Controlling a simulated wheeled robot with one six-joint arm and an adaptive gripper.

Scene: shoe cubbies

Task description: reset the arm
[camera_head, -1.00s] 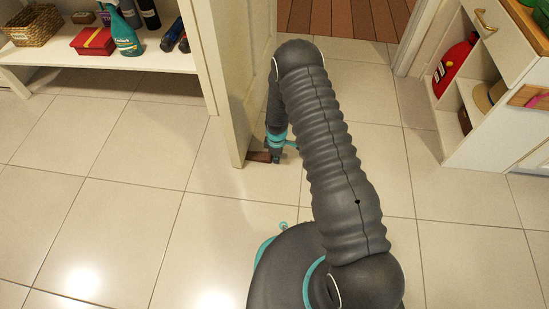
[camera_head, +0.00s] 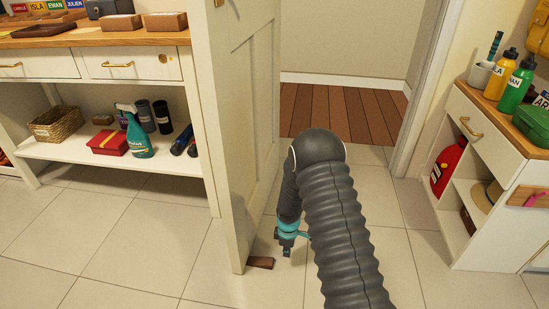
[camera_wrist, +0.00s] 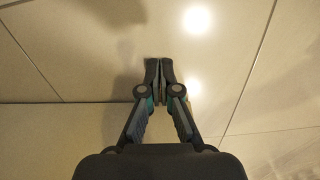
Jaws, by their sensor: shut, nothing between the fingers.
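My gripper (camera_head: 287,251) hangs at the end of my dark grey arm, low over the tiled floor, to the right of the open door's edge. In the wrist view my gripper (camera_wrist: 161,65) has its two fingertips together with nothing between them. Bare tiles and a shadow lie behind the fingers. Part of the gripper is hidden by the arm in the head view.
A white door (camera_head: 240,120) stands open close left of my gripper. A brown wedge (camera_head: 261,262) lies on the floor at its bottom edge. Shelves with a spray bottle (camera_head: 138,132) stand left; a white cabinet (camera_head: 500,165) stands right. The doorway leads to a wooden floor (camera_head: 345,112).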

